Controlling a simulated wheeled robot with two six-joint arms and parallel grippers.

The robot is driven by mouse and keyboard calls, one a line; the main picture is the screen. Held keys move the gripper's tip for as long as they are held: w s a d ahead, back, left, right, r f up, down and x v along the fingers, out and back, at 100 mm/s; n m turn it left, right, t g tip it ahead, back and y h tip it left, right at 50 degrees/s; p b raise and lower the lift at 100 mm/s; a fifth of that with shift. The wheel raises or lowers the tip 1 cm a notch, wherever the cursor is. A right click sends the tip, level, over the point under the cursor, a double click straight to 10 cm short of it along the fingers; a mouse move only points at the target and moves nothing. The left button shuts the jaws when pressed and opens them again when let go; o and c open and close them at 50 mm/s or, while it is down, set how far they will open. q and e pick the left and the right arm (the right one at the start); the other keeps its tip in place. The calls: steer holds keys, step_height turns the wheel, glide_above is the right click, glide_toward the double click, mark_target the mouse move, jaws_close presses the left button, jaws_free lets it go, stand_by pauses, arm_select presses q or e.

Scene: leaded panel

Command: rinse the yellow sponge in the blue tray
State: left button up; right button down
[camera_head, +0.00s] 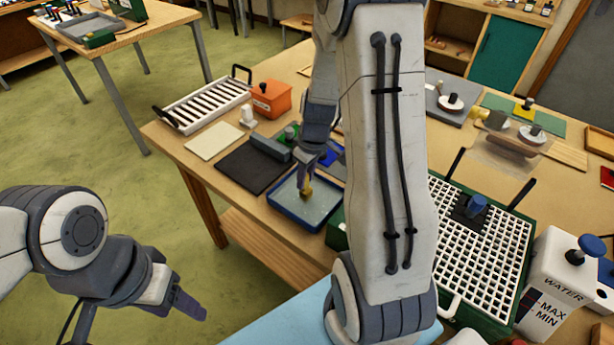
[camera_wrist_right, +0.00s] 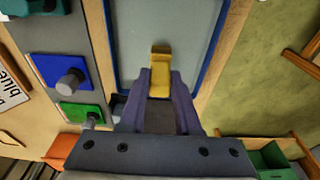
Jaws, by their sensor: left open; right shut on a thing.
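The blue tray (camera_head: 284,216) is a shallow rectangular tray with a blue rim and a pale inside, near the table's front left edge; its rim also shows in the right wrist view (camera_wrist_right: 222,42). My right gripper (camera_head: 306,186) points down over the tray, shut on the yellow sponge (camera_head: 306,194). In the right wrist view the sponge (camera_wrist_right: 160,72) sticks out between the fingertips, over the pale tray floor. I cannot tell whether it touches the floor. My left gripper (camera_head: 188,306) is open and empty, off the table at the lower left.
A dark mat (camera_head: 254,174) lies left of the tray. A white slotted rack (camera_head: 206,104) and an orange box (camera_head: 271,98) stand behind. A green-framed grid (camera_head: 478,250) and a WATER container (camera_head: 560,285) are at the right. My right arm hides the table's middle.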

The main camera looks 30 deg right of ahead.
steer(key=shift+w+a, duration=0.1)
steer(key=shift+w, duration=0.2)
steer(key=shift+s, duration=0.4)
stand_by(0.5)
stand_by(1.1)
steer(key=shift+r+p, duration=1.8)
steer(key=shift+r, duration=0.7)
steer(key=shift+r+p, duration=1.1)
steer(key=shift+r, duration=0.4)
